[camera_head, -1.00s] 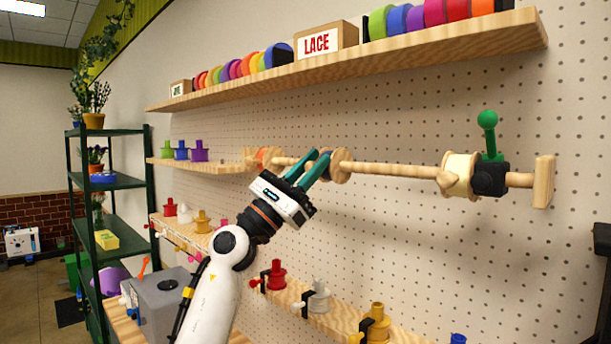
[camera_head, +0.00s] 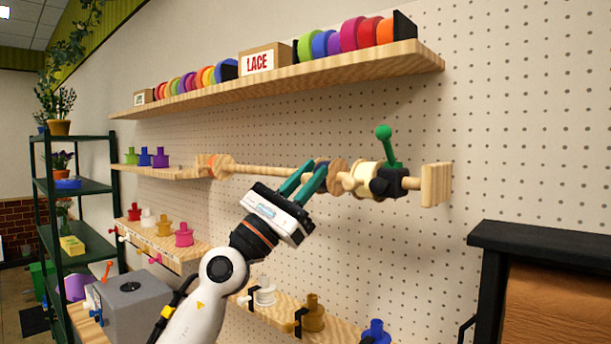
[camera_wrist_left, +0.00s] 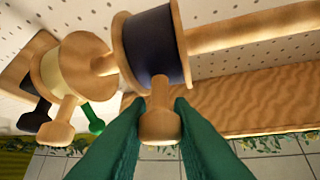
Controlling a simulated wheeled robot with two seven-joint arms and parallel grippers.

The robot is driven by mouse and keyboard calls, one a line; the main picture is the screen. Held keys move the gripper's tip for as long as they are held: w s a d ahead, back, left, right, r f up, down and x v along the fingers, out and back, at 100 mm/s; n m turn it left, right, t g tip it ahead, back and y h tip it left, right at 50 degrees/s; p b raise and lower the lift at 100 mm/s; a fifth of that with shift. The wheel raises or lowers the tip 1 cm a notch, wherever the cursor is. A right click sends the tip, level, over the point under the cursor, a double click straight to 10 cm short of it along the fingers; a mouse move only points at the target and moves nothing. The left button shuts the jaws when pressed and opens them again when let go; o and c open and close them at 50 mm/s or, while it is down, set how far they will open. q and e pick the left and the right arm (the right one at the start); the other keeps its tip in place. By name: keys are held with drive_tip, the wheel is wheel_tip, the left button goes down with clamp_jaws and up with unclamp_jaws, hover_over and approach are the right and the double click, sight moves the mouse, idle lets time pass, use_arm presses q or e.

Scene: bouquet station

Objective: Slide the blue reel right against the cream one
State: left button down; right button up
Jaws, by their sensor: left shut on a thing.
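The blue reel (camera_wrist_left: 152,45) has wooden flanges and a wooden knob (camera_wrist_left: 160,125). It sits on a horizontal wooden rod (camera_head: 262,170) at the pegboard wall. My left gripper (camera_head: 312,180) is shut on that knob, and its green fingers hide most of the reel in the head view. The cream reel (camera_head: 366,178) sits just right of it on the rod; it also shows at the left in the wrist view (camera_wrist_left: 75,72). A short wooden hub shows between the two reels, with a small gap between their flanges. My right gripper is not in view.
A black clamp (camera_head: 388,182) with a green handle (camera_head: 384,140) stands right of the cream reel, before the wooden end block (camera_head: 436,185). A shelf (camera_head: 290,78) of ribbon rolls runs above. A black-framed stand (camera_head: 540,240) is at lower right.

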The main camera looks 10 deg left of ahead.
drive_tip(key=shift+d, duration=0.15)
use_arm(q)
drive_tip(key=c, duration=1.3)
unclamp_jaws()
drive_tip(key=shift+w, duration=0.1)
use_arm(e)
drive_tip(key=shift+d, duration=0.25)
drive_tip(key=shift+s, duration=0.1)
use_arm(q)
drive_tip(key=shift+s+a+f, duration=0.2)
drive_tip(key=shift+s+f, duration=0.05)
drive_tip(key=shift+f, duration=0.2)
drive_tip(key=b+v, duration=0.5)
drive_tip(key=v, duration=0.6)
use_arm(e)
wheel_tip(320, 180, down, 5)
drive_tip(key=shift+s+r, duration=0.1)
use_arm(q)
drive_tip(key=shift+r, duration=0.1)
